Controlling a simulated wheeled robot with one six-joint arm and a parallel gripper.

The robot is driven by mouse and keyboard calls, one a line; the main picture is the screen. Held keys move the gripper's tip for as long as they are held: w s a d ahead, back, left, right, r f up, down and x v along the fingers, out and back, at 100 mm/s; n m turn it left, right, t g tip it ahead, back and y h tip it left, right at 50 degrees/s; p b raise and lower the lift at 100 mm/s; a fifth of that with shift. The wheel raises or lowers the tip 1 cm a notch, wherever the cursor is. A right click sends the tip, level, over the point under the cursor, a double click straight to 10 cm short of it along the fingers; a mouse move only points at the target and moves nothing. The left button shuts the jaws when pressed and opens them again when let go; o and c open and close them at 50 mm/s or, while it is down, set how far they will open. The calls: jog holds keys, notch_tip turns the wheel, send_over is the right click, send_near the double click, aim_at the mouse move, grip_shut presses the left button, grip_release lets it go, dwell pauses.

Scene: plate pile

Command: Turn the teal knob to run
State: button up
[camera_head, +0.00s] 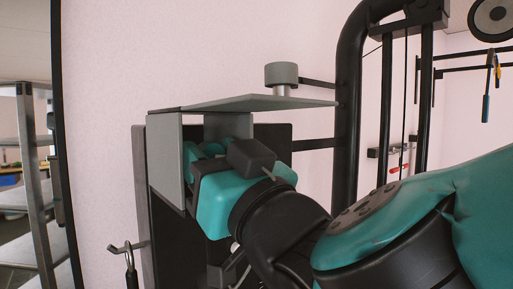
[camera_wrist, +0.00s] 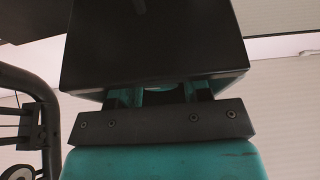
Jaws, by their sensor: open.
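My gripper (camera_head: 203,153) reaches under a grey hood on a dark wall panel. In the wrist view, its two fingers stand apart on either side of a gap, and their tips are hidden behind a dark plate. In the head view the hood and my wrist cover most of this spot, so the knob's setting and any run mark are hidden.
The grey hood (camera_head: 250,103) has a flat top above and a side plate (camera_head: 166,160) left of my gripper, leaving little room. A black tubular frame (camera_head: 347,110) stands close on the right. A hook (camera_head: 128,248) sticks out at lower left. Metal shelving (camera_head: 30,150) stands far left.

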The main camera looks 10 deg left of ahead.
jog(key=c, duration=0.6)
jog(key=n+p, duration=0.1)
jog(key=p, duration=0.1)
jog(key=n+g+p, duration=0.1)
jog(key=p, duration=0.1)
jog(key=shift+r, duration=0.4)
jog(key=shift+c, duration=0.2)
jog(key=n+p, duration=0.1)
jog(key=p, duration=0.2)
jog(key=shift+f+n+g+y, duration=0.1)
jog(key=shift+n+g+y, duration=0.3)
jog(key=shift+f+n+p, duration=0.2)
jog(key=shift+n+p, duration=0.1)
jog(key=shift+p, duration=0.25)
jog(key=shift+f, duration=0.1)
jog(key=o, duration=0.6)
jog(key=shift+o, duration=0.2)
